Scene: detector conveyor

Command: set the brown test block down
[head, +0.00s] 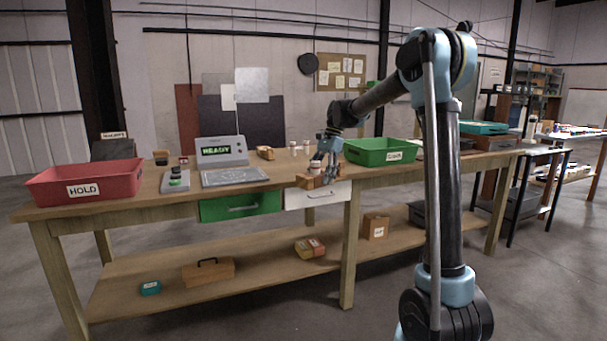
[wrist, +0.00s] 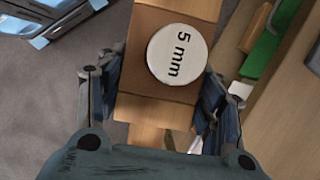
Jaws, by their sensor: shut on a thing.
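The brown test block (wrist: 155,108) lies between the two fingers of my gripper (wrist: 160,100) in the wrist view. A round white disc (wrist: 177,54) marked "5 mm" sits on its face. Lighter wood (wrist: 146,138) shows beside the block. In the head view my gripper (head: 322,168) points down at the workbench's front edge, above the white drawer, shut on the block (head: 317,181). The fingers partly hide the block there. I cannot tell whether its underside touches the bench.
A red bin marked HOLD (head: 118,188) stands at the bench's left end. A green bin (head: 380,158) stands right of my gripper. A display reading READY (head: 216,151) and a flat grey plate (head: 234,177) are to its left. A white drawer (head: 318,195) sits below.

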